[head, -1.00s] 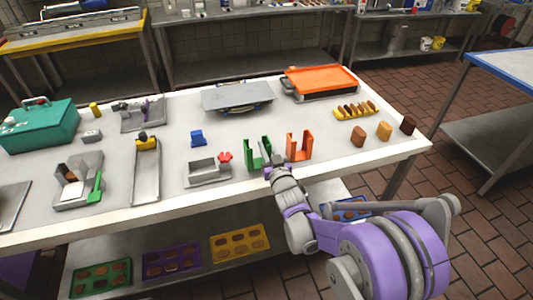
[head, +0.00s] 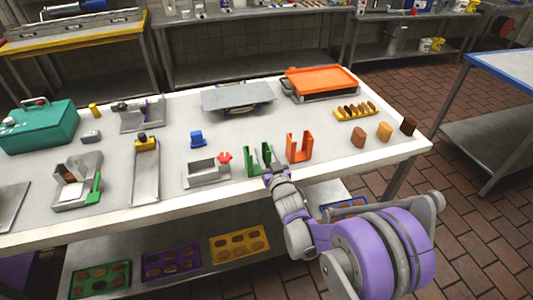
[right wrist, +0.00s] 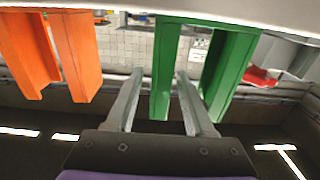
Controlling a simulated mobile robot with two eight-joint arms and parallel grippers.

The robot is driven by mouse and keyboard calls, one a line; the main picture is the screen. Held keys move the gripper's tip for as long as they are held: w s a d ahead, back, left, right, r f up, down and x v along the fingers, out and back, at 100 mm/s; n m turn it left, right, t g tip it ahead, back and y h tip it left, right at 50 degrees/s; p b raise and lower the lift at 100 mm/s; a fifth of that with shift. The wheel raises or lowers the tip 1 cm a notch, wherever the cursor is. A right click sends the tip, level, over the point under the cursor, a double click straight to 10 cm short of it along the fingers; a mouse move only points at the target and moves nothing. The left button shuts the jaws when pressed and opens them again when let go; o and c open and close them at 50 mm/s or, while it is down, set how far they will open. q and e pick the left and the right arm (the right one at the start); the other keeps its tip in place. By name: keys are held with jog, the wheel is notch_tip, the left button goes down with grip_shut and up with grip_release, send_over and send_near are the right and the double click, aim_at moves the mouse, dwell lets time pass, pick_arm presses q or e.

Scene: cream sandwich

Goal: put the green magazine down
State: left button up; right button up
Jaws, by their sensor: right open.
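The green magazine (head: 252,160), a U-shaped holder with two upright walls, stands upright on the table near its front edge. It also shows in the right wrist view (right wrist: 228,75), where the picture is upside down and the table is at the top. My right gripper (head: 269,171) is at its front right side. In the right wrist view my right gripper (right wrist: 159,78) is open, its two fingers apart with one green wall appearing between them. I cannot tell whether either finger touches it. My left gripper is not in view.
An orange magazine (head: 299,147) stands close to the right of the green one. A grey fixture with a red knob (head: 224,157) is to the left, a blue block (head: 198,138) behind it. Brown and tan pieces (head: 384,131) stand at the right.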

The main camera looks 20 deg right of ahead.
jog(key=shift+s+r, duration=0.1)
jog(key=shift+r, duration=0.15)
jog(key=s+f+g, duration=0.2)
jog(key=s+g, duration=0.2)
jog(key=s, duration=0.8)
jog(key=s+f+g+b, duration=0.1)
jog(key=s+f+g, duration=0.2)
jog(key=s, duration=1)
jog(key=s+f+g, duration=0.2)
jog(key=s+g, duration=0.4)
jog(key=s, duration=0.6)
jog(key=shift+s+f+h, duration=0.25)
jog(key=shift+s+h, duration=0.05)
